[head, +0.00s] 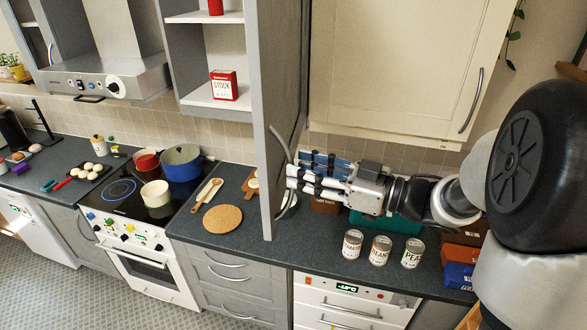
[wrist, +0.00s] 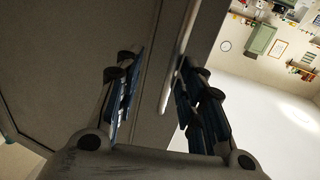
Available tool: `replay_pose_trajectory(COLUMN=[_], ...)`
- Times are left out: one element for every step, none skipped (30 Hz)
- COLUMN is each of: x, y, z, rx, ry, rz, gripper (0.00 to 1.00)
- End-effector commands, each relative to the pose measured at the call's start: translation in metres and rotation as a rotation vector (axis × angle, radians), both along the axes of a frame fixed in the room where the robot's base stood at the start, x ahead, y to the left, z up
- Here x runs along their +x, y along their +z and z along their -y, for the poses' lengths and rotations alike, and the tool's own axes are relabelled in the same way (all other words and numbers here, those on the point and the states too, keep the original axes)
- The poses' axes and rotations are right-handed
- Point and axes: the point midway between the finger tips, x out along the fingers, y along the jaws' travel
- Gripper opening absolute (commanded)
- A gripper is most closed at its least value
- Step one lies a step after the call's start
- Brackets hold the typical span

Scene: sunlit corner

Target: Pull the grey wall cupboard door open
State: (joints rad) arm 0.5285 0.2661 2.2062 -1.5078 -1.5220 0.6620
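The grey wall cupboard door (head: 268,110) stands swung well out from its cupboard, and shelves show to its left. Its curved metal handle (head: 281,142) is on the right-hand face, near the free edge. My gripper (head: 297,172) is at the handle's lower part, with its blue-padded fingers pointing left toward the door. In the wrist view my gripper (wrist: 157,88) has its fingers apart, with the pale handle bar (wrist: 168,88) between them, closer to the right fingers. The dark grey door face (wrist: 70,60) fills the left there. Whether a finger touches the handle cannot be told.
The open cupboard holds a red and white stock box (head: 224,85). A cream cupboard (head: 400,60) hangs to the right. Below my gripper, several cans (head: 381,250) stand on the dark worktop (head: 315,245). The hob (head: 125,190) with pots is further left.

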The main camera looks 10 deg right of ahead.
Motion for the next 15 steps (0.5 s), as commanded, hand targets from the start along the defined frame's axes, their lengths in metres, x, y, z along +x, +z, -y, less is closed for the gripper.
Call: replay_pose_trajectory(x=[-0.006,-0.011,-0.016,-0.020,-0.024,-0.030,-0.033,-0.036,-0.041,-0.044,-0.046,-0.048,-0.050,-0.052,-0.054], y=[0.000,0.000,0.000,0.000,0.000,-0.001,0.000,-0.001,0.000,-0.001,-0.001,-0.001,-0.001,-0.001,-0.001], z=[0.012,0.017,0.024,0.030,0.035,0.041,0.046,0.050,0.055,0.058,0.061,0.065,0.067,0.069,0.070], rx=[-0.001,-0.001,-0.001,-0.002,-0.002,-0.002,-0.002,-0.003,-0.002,-0.002,-0.003,-0.004,-0.004,-0.003,-0.003], ry=[-0.009,-0.007,-0.007,-0.006,-0.006,-0.004,-0.004,-0.003,-0.002,-0.001,-0.001,0.000,0.001,0.002,0.003], rz=[0.001,0.000,-0.001,-0.001,-0.001,-0.002,-0.001,-0.002,-0.002,-0.002,-0.002,-0.001,-0.001,-0.002,-0.002], gripper=[0.33,0.33,0.33,0.33,0.33,0.33,0.33,0.33,0.33,0.33,0.33,0.33,0.33,0.33,0.33])
